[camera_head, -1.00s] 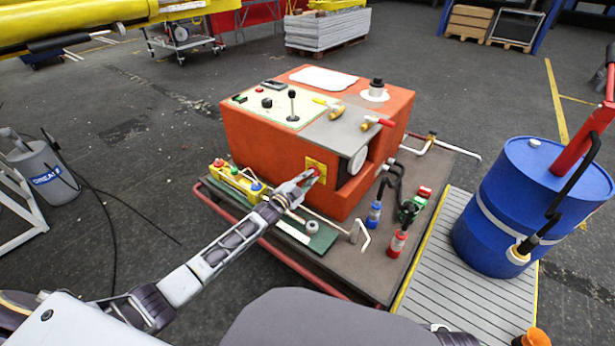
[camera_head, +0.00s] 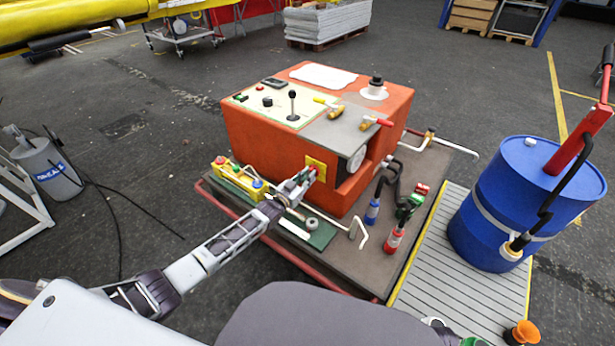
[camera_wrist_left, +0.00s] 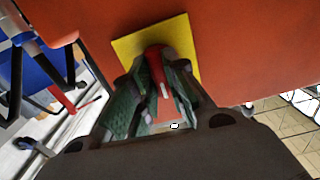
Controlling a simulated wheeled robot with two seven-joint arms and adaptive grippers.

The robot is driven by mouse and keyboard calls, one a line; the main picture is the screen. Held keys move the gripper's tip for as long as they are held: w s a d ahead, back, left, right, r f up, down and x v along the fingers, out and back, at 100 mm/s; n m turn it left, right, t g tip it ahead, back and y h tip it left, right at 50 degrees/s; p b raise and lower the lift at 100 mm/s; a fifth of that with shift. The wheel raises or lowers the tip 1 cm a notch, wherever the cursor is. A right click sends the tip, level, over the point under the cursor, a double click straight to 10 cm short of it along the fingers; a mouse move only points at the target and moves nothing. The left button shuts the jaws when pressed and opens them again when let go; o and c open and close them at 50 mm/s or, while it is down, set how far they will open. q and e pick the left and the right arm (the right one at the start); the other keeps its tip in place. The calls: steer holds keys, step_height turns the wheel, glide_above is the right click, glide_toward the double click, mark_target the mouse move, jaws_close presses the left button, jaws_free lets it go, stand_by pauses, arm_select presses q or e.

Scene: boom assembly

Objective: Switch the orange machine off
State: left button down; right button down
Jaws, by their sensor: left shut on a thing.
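The orange machine (camera_head: 262,147) stands on a low platform in the middle of the head view. On its front side is a yellow plate (camera_head: 317,164) with a red switch handle; in the left wrist view the yellow plate (camera_wrist_left: 180,36) surrounds the red handle (camera_wrist_left: 157,66). My left gripper (camera_head: 304,180) reaches this plate from the lower left. In the left wrist view its fingers (camera_wrist_left: 160,88) are shut on the red handle, one on each side. The fingers hide part of the handle.
A blue barrel (camera_head: 520,205) stands at the right. The grey floor at the left is mostly clear.

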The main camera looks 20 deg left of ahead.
arm_select(q)
steer(key=shift+f, duration=0.1)
steer(key=shift+n, duration=0.3)
steer(key=c, duration=1.4)
jaws_free()
steer(key=shift+s, duration=0.15)
steer(key=shift+v, duration=5.85)
